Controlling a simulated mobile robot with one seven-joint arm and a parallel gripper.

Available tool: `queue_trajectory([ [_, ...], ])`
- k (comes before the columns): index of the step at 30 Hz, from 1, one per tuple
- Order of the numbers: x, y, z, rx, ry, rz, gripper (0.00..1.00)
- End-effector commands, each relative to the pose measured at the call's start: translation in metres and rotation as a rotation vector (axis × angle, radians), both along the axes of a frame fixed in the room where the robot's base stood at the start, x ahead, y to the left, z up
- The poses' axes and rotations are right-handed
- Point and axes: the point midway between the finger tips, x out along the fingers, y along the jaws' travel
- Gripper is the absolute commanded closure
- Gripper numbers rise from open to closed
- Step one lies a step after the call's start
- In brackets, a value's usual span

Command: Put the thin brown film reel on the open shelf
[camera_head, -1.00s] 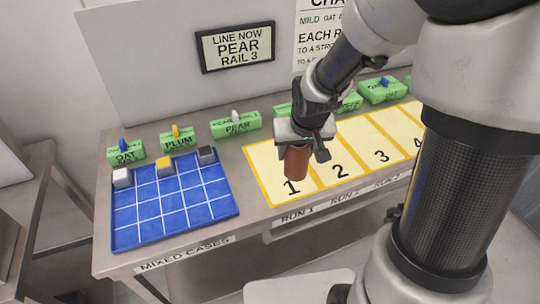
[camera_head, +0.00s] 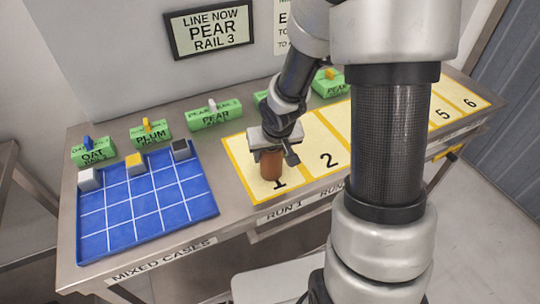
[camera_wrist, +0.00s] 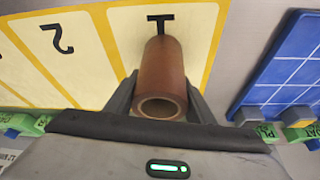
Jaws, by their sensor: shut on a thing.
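My gripper (camera_head: 269,150) is shut on a brown hollow cylinder (camera_head: 271,166), the only thing here like the brown film reel. It also shows in the wrist view (camera_wrist: 162,75), upright between the two fingers, its open end facing the camera. It is over the cream panel marked 1 (camera_head: 240,160) on the table and partly covers the numeral. I cannot tell whether its lower end touches the panel. I cannot make out which surface is the open shelf.
A blue gridded tray (camera_head: 140,225) with white, yellow and dark blocks along its back lies at left. Green labelled blocks (camera_head: 214,116) line the back of the table. A sign (camera_head: 210,30) hangs behind. Panels 2 (camera_head: 310,140), 5 and 6 look empty.

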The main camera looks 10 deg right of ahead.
Motion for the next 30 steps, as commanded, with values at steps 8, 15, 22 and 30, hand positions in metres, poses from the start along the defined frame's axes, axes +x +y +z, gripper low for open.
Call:
queue_trajectory([
  [8,0.0,0.0,-0.002,0.0,-0.002,0.0,0.78],
  [15,0.0,0.0,-0.001,0.0,-0.001,0.0,0.32],
  [22,0.0,0.0,0.002,0.0,-0.001,0.0,0.32],
  [30,-0.014,-0.002,0.044,-0.001,-0.005,-0.004,0.32],
])
